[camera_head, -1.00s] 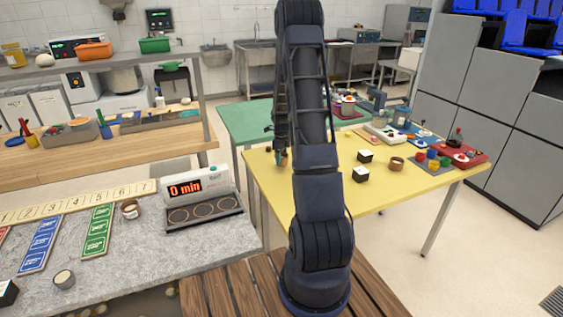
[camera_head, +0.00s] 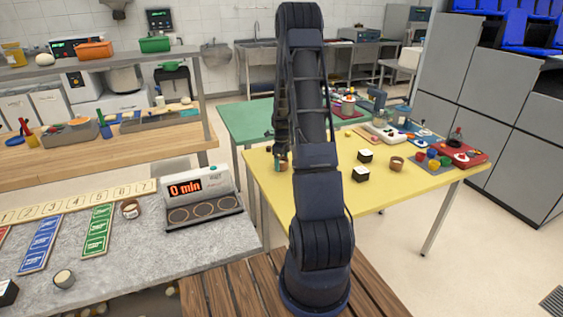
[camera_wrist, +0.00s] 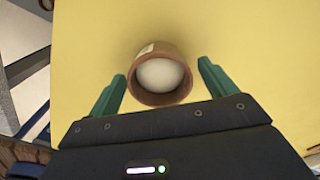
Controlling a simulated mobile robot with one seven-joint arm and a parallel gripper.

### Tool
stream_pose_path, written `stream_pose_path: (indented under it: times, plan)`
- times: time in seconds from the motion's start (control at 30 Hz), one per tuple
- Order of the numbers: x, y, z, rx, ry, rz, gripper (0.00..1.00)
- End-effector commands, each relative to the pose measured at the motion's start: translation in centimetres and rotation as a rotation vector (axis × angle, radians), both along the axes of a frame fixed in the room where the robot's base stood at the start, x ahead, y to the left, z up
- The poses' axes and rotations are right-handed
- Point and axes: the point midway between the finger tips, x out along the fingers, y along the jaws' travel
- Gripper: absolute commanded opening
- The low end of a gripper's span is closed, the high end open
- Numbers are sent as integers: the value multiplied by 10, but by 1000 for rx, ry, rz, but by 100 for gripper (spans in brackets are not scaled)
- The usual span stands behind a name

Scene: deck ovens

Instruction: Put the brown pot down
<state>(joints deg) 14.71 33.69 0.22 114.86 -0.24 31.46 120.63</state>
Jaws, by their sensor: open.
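The brown pot (camera_wrist: 143,95), with a whitish round filling, stands upright on the yellow table (camera_wrist: 230,40) in the wrist view. My gripper (camera_wrist: 163,78) is open, with its two green fingers on either side of the pot and a visible gap at each side. In the head view my gripper (camera_head: 281,165) is low over the left part of the yellow table, partly behind my arm. The pot is hard to make out there.
Two dark cubes with white tops (camera_head: 361,174) and another brown pot (camera_head: 396,163) stand right of my arm. A red tray (camera_head: 468,157) lies at the table's right end. A grey counter with a timer display (camera_head: 186,189) is at left.

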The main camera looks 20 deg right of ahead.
Motion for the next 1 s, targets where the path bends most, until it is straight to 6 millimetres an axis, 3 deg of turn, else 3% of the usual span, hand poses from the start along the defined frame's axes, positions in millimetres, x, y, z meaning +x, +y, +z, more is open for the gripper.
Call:
stream_pose_path:
  times: [0.17, 0.6, 1.0]
  plan:
    - [1, 0, 15, -1, -3, 1, 84]
    - [1, 0, 95, -1, -4, 1, 84]
    - [-4, 5, 133, -1, -9, 41, 84]
